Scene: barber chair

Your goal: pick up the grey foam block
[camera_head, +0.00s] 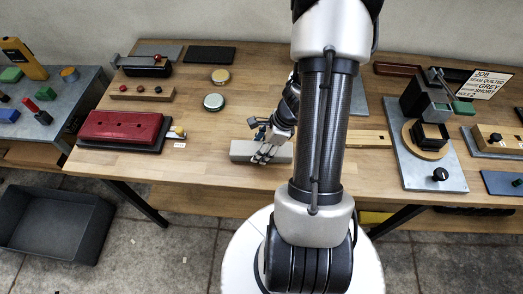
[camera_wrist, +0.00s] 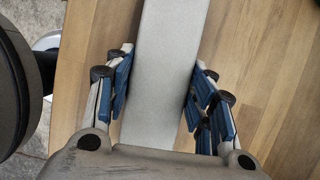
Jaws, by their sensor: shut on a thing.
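The grey foam block (camera_head: 243,151) lies on the wooden table near its front edge in the head view. It is a long, pale grey bar. In the wrist view the block (camera_wrist: 168,60) runs up the middle of the picture, between the fingers. My gripper (camera_head: 270,150) is at the block in the head view, fingers pointing down. In the wrist view my gripper (camera_wrist: 158,100) has its blue finger pads on both sides of the block, shut on it. The near end of the block is hidden by the gripper body. I cannot tell any gap between block and table.
A red case (camera_head: 120,127) on a black base stands to the left. Two round tins (camera_head: 214,102) lie behind the gripper. A grey plate (camera_head: 408,165) with a black fixture stands to the right. A dark bin (camera_head: 55,222) is on the floor at left.

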